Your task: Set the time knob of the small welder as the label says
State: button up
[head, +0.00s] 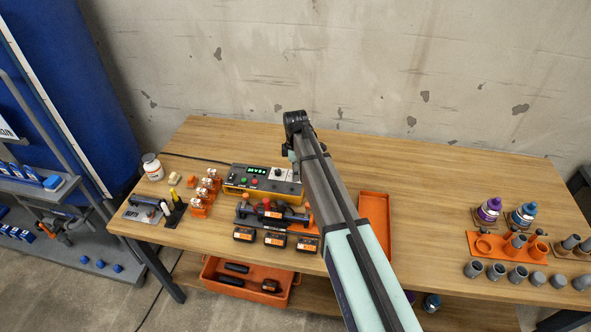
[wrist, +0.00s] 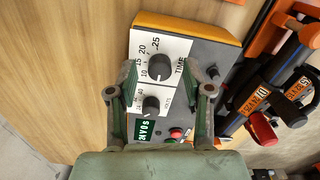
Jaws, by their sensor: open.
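The small welder (head: 235,190) stands on the bench in the head view, a yellow and grey box with a lit green display. In the wrist view its panel (wrist: 184,45) shows a black TIME knob (wrist: 159,67) on a white dial marked 10, 15, 20 and 25. The knob's exact pointer setting is hard to read. A second black knob (wrist: 151,104), for volts, sits below it. My gripper (wrist: 159,72) is open, its two fingers apart on either side of the TIME knob; contact cannot be told. An orange label (wrist: 255,98) is on the dark pipe work beside the welder; its small print is unclear.
A clamp rig (head: 243,216) with dark pipes lies in front of the welder, with several labelled black blocks (head: 275,239) before it. Orange-and-white fittings (head: 198,207) stand left. An empty orange tray (head: 375,205) lies right. The bench's middle right is clear.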

jog(key=shift+f, duration=0.25)
grip_shut()
